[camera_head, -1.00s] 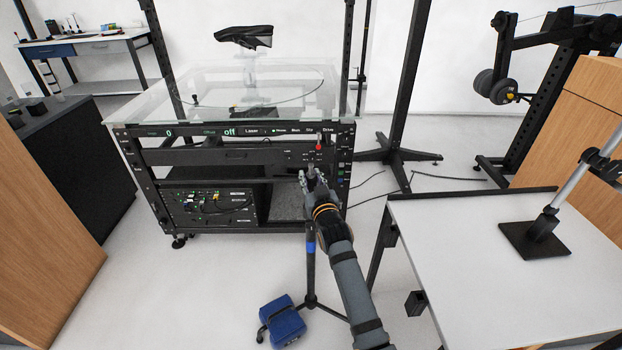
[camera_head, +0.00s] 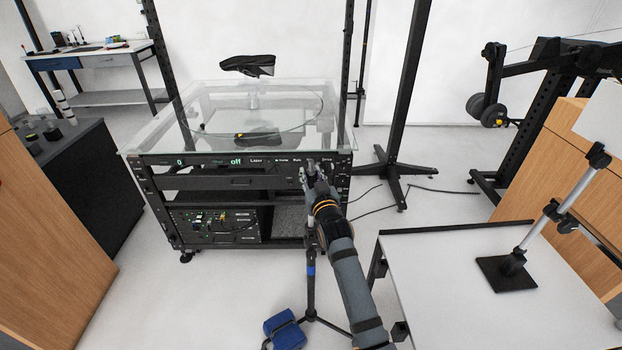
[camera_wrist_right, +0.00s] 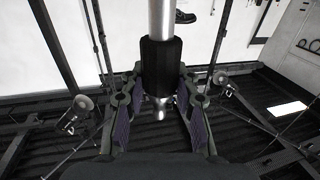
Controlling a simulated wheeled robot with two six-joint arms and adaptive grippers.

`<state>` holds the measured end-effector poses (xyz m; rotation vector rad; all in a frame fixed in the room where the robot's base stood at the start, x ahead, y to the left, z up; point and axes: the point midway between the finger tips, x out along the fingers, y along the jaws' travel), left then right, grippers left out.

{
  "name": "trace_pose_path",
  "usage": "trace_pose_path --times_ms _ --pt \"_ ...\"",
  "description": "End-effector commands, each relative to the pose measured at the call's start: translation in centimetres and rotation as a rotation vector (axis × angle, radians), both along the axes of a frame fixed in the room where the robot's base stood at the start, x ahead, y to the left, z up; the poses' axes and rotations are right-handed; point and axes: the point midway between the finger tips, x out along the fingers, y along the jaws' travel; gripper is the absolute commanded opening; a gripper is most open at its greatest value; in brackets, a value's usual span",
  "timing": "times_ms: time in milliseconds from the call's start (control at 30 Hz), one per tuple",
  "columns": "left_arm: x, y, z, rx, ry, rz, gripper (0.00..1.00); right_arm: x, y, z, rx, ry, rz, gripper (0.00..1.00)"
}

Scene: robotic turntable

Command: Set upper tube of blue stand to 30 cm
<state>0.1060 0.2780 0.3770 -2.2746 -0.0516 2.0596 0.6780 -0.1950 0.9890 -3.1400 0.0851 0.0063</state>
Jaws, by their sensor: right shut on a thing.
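The blue stand is a dark tripod with a blue ring (camera_head: 311,270) on its column and a blue bag (camera_head: 285,330) at its foot. My right gripper (camera_head: 314,170) is at the top of this column, in front of the turntable rack. In the right wrist view the upper tube (camera_wrist_right: 160,18) is silver with a black sleeve (camera_wrist_right: 160,65). The fingers of my right gripper (camera_wrist_right: 161,92) stand on both sides of it, shut on the tube around the sleeve's lower end. My forearm and hand partly hide the column in the head view. My left gripper is not in view.
The turntable rack (camera_head: 235,160) with a glass top stands close behind the stand; a black shoe (camera_head: 248,66) shows above it. A white table (camera_head: 440,280) with a clamp stand (camera_head: 508,272) is at right. Wooden panels flank both sides. Cables lie on the floor.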

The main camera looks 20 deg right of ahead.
Motion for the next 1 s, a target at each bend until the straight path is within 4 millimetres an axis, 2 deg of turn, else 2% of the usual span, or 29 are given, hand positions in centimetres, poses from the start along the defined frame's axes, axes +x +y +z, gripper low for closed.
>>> trace_pose_path --times_ms 33,200,400,633,1000 --pt "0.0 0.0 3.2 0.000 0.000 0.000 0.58 0.1 0.0 4.1 -0.001 -0.017 0.000 0.00" --pt "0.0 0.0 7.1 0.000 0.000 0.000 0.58 0.1 0.0 8.7 -0.001 -0.017 0.000 0.00" --pt "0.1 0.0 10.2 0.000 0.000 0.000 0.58 0.0 0.0 12.3 0.000 -0.016 0.000 0.00" --pt "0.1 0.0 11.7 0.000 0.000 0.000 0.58 0.0 0.0 14.2 -0.001 -0.015 0.000 0.00" --pt "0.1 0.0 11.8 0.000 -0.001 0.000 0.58 0.0 0.0 14.3 -0.001 -0.013 0.000 0.00"
